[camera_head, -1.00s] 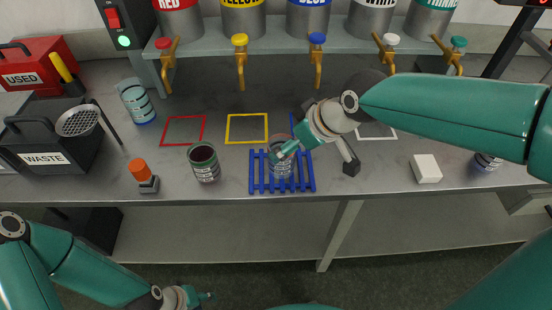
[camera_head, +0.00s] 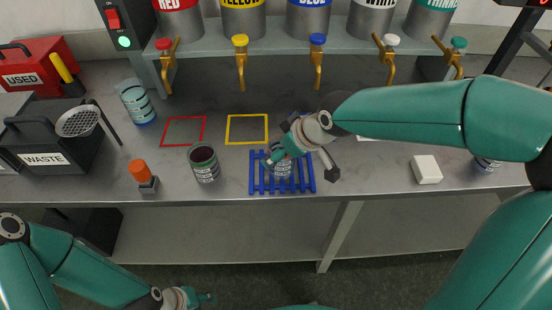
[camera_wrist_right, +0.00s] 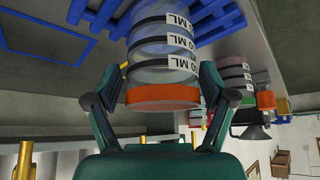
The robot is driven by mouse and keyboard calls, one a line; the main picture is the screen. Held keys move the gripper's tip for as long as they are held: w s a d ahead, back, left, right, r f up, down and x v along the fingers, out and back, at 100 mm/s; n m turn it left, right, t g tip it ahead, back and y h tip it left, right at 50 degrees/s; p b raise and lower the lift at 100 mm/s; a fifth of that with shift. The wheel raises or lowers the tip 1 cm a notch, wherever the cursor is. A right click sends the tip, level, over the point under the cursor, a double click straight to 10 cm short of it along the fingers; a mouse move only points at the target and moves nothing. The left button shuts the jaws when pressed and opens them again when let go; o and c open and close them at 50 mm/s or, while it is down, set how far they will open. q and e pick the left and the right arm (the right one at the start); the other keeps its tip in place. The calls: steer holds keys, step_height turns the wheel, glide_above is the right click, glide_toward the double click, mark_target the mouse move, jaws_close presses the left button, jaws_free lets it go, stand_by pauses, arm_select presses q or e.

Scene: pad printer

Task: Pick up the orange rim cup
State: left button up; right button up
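The orange rim cup (camera_wrist_right: 160,95) is a clear cup with black bands and ML labels. It sits at the blue rack (camera_head: 311,178), partly hidden by my right gripper in the head view, where its lower part (camera_head: 281,170) shows. My right gripper (camera_wrist_right: 162,85) has one finger on each side of the cup, near the orange rim. The fingers look open, with narrow gaps to the wall; contact is not clear. My left gripper (camera_head: 206,298) is low in front of the bench, holding nothing that I can see; its finger opening is too small to judge.
A cup with dark contents (camera_head: 204,165) stands left of the rack. An orange-topped item (camera_head: 142,176), a waste bin (camera_head: 50,150) and a banded cup (camera_head: 137,103) are further left. A white block (camera_head: 426,169) lies right. Paint taps (camera_head: 240,65) hang behind. The red and yellow squares are empty.

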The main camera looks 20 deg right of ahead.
steer(key=c, duration=0.8)
steer(key=shift+r, duration=0.15)
